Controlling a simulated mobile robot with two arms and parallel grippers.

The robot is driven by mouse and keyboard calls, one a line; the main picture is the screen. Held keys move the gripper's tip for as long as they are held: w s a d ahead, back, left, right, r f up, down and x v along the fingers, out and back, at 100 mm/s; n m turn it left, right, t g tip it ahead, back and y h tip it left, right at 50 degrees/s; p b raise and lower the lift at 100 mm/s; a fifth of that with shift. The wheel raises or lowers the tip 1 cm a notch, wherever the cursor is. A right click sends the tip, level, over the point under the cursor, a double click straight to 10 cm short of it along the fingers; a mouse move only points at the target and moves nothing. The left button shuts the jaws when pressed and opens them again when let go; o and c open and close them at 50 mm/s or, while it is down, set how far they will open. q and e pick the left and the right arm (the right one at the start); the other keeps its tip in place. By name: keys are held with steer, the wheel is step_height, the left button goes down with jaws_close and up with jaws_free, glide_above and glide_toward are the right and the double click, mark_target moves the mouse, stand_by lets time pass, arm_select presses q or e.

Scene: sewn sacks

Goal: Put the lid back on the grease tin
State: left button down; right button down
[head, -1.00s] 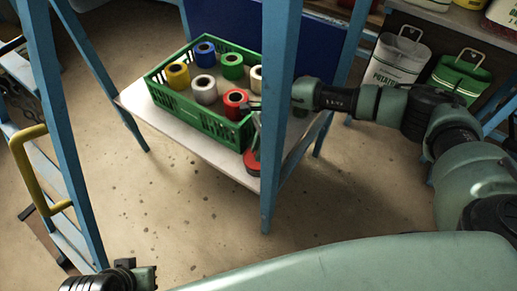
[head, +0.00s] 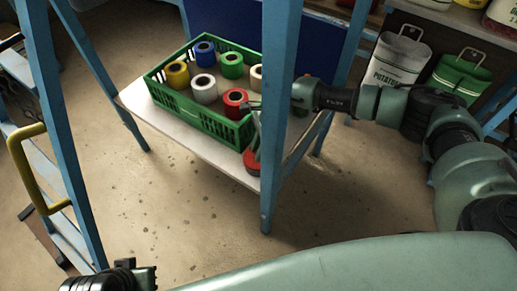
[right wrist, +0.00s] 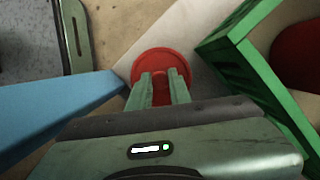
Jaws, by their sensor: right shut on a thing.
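A round red lid (right wrist: 160,60) with a small raised middle shows in the right wrist view. My right gripper (right wrist: 161,77) is shut on that raised middle. In the head view the red lid (head: 250,163) is at the near right corner of the pale shelf (head: 190,140), just outside the green crate. The fingers reach down to it beside a blue post. I cannot tell whether the grease tin is under the lid; no tin body shows clearly. Part of my left gripper (head: 125,272) shows at the lower left edge; its fingers are hidden.
A green crate (head: 197,118) holds several coloured rolls and stands close to the lid. A blue post (head: 280,120) rises in front of my right wrist. Sacks (head: 398,58) stand at the back right. A yellow handle (head: 30,180) is at the left. The floor in front is clear.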

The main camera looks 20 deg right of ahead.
stand_by(0.3)
steer(key=c, duration=0.7)
jaws_free()
steer(key=shift+c, duration=0.2)
